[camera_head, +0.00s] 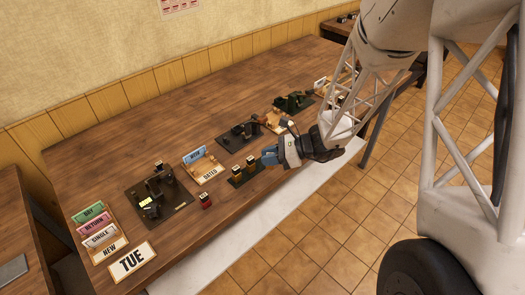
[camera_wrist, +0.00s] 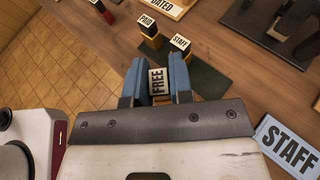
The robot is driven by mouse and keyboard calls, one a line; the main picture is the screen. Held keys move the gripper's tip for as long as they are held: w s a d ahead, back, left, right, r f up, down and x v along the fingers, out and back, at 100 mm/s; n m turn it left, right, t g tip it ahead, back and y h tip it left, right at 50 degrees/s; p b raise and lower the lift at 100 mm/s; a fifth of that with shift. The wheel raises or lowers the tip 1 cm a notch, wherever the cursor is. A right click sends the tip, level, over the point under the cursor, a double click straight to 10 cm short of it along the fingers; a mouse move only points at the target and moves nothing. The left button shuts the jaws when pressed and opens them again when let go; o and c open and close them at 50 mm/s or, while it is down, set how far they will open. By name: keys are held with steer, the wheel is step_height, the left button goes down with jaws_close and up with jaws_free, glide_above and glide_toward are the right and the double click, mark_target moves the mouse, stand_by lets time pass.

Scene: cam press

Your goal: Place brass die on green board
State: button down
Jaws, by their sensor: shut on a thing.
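My gripper (camera_wrist: 157,75) has its blue fingers closed on a die with a white FREE label (camera_wrist: 157,84). The label faces the camera, and the fingers hide most of the die's body, so its brass is hard to make out. The green board (camera_wrist: 208,78) lies beyond and to the right of the held die; I cannot tell whether the die touches it. In the head view my gripper (camera_head: 268,156) is at the right end of the green board (camera_head: 243,181).
A red die (camera_head: 206,201) stands left of the board. A dark press (camera_head: 160,195) and a DATED card tray (camera_head: 209,175) are nearby. A STAFF card (camera_wrist: 288,147) lies at the lower right of the wrist view. The table's front edge is close to my gripper.

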steer(key=shift+w+a+f, duration=0.1)
steer(key=shift+w+a, duration=0.25)
steer(key=shift+w, duration=0.75)
steer(key=shift+w+a+f, duration=0.15)
steer(key=shift+w+a, duration=0.2)
steer(key=shift+w, duration=0.75)
steer(key=shift+w+a+f, duration=0.1)
steer(key=shift+w+a, duration=0.25)
steer(key=shift+w, duration=0.75)
steer(key=shift+f, duration=1.75)
steer(key=shift+f, duration=0.1)
steer(key=c, duration=1)
jaws_free()
steer(key=shift+d, duration=0.1)
steer(key=shift+d+r, duration=0.35)
steer(key=shift+d, duration=0.15)
steer(key=shift+v, duration=5.35)
